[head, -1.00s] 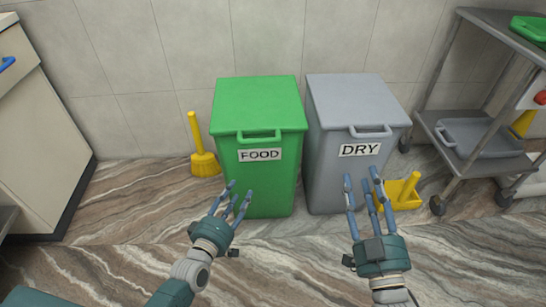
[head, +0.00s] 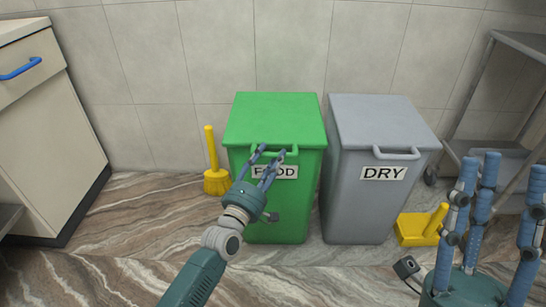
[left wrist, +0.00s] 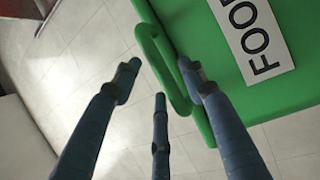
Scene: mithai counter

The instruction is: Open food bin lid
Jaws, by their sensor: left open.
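The green food bin (head: 262,215) stands against the wall with its green lid (head: 277,115) shut. The lid's handle (head: 274,148) sticks out at its front edge, above the FOOD label (head: 284,171). My left gripper (head: 268,156) is open with its fingertips at the handle. In the left wrist view the handle (left wrist: 146,45) lies between the open fingers (left wrist: 158,85); I cannot tell whether they touch it. My right gripper (head: 500,170) stands at the right with its fingers spread upward, empty and away from the bins.
A grey DRY bin (head: 350,210) stands close to the right of the food bin. A yellow broom (head: 212,160) leans at the left, and a yellow dustpan (head: 415,231) lies at the right. A cabinet (head: 45,130) is far left, a metal shelf (head: 490,130) far right.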

